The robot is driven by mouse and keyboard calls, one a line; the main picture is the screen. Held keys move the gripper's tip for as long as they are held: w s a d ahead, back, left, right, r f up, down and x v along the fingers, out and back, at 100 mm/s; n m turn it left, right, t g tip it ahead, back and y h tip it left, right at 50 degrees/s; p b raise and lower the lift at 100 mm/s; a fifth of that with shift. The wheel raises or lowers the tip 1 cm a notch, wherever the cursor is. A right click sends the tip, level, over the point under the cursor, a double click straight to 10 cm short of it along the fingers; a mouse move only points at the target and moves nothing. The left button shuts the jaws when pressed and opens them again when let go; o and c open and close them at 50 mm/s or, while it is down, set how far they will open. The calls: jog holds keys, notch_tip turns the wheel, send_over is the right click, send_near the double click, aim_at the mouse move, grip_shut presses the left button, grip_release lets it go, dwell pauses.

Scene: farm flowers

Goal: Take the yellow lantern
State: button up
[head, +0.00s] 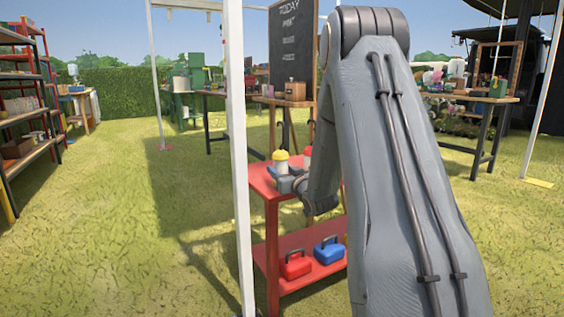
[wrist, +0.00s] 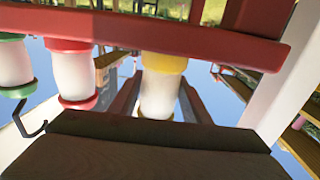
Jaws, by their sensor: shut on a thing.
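The yellow lantern (head: 281,161), white-bodied with a yellow top, is at the near left corner of the red table's upper shelf. In the wrist view its pale body and yellow end (wrist: 162,85) fill the space between my two fingers. My gripper (head: 285,181) is shut on it from the right in the head view. The lantern looks upright and close to the shelf; I cannot tell whether it touches it. My fingers (wrist: 160,98) in the wrist view hide its sides in part.
A red lantern (wrist: 72,75) and a green lantern (wrist: 14,65) stand in a row beside it. The red table (head: 272,211) has a red toolbox (head: 296,265) and a blue toolbox (head: 329,251) on its lower shelf. A white post (head: 238,150) stands close left. Grass at left is clear.

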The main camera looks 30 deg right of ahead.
aim_at(281, 154)
jog(key=shift+r+p, duration=1.05)
jog(key=shift+r, duration=0.3)
